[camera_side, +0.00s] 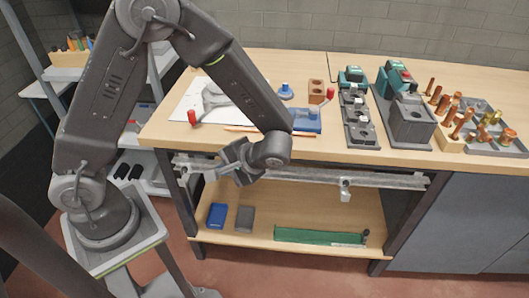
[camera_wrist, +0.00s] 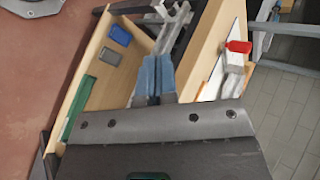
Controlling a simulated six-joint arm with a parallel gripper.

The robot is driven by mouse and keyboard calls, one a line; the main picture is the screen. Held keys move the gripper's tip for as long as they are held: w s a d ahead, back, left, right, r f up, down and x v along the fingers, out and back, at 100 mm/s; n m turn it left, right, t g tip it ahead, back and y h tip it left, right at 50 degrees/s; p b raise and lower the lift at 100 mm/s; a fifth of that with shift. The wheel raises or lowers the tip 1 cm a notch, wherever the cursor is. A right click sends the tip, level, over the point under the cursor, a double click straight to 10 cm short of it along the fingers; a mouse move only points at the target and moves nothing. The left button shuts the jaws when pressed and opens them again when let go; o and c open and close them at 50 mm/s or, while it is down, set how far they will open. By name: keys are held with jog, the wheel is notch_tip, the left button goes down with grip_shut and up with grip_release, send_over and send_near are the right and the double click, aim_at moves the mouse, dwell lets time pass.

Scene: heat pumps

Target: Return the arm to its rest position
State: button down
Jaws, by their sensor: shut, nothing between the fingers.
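My gripper (camera_side: 229,168) hangs in front of the workbench's front edge in the side view, just below the level of the wooden top (camera_side: 290,72). In the wrist view my gripper (camera_wrist: 155,66) has its two blue-grey fingers together, with nothing between them. My arm is bent, with its elbow high and its forearm reaching down to the right. In the side view the fingers are small and partly blend with the metal rail behind them.
A metal rail (camera_side: 390,180) runs along the bench front, close to my gripper. The lower shelf (camera_side: 290,215) holds a blue box (camera_side: 217,215), a grey box (camera_side: 244,218) and a green item (camera_side: 305,235). Red-handled tools, green machines (camera_side: 393,80) and copper fittings (camera_side: 455,115) stand on top.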

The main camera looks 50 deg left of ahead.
jog(key=s+d+r+m+t+h, duration=0.1)
jog(key=s+r+t+h, duration=0.2)
jog(key=r, duration=0.6)
jog(key=s+d+r+m+t+h, duration=0.1)
jog(key=s+r+t+h, duration=0.3)
jog(key=r, duration=0.6)
jog(key=t+h, duration=0.2)
jog(key=shift+s+d+r+m+t, duration=0.15)
jog(key=shift+r+m+t, duration=0.15)
jog(key=shift+t, duration=0.1)
